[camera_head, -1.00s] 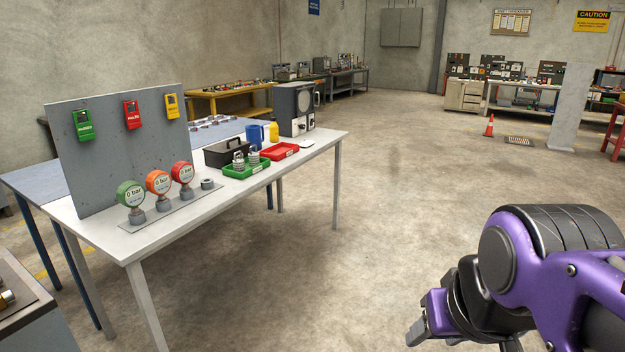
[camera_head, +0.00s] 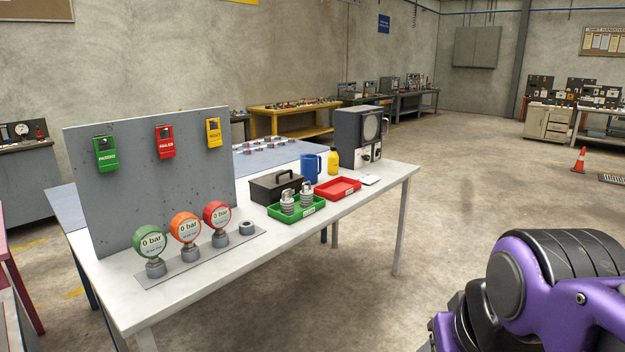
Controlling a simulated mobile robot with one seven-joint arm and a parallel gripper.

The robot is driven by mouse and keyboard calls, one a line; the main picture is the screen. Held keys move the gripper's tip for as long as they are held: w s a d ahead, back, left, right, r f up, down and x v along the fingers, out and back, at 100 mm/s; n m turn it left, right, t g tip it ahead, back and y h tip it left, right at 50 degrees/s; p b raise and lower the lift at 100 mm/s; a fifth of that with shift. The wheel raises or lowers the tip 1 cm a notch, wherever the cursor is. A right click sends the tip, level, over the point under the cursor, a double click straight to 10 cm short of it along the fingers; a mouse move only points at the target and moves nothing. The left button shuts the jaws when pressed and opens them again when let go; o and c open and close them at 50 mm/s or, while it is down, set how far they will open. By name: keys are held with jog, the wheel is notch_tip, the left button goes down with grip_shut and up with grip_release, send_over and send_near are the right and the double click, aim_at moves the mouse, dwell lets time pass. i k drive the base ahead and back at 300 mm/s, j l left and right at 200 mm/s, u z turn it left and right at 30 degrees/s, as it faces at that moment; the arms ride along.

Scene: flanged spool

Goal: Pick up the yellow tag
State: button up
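The yellow tag (camera_head: 214,132) hangs at the upper right of an upright grey panel (camera_head: 150,190) standing on the white table. A red tag (camera_head: 165,142) hangs to its left, and a green tag (camera_head: 106,153) hangs farther left. My purple and black arm shows at the lower right, well apart from the table and the panel. My gripper's fingers are outside the picture, so their state is hidden.
On the white table (camera_head: 190,291) stand three gauges (camera_head: 187,229), a black toolbox (camera_head: 274,187), a green tray (camera_head: 316,214) with metal parts, a red tray (camera_head: 338,190), a blue mug (camera_head: 310,168) and a grey instrument (camera_head: 358,136). Open floor lies to the right.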

aim_at(214, 137)
jog(key=i+u, duration=0.1)
jog(key=i, duration=0.45)
jog(key=i+l+u, duration=0.15)
jog(key=i, duration=0.45)
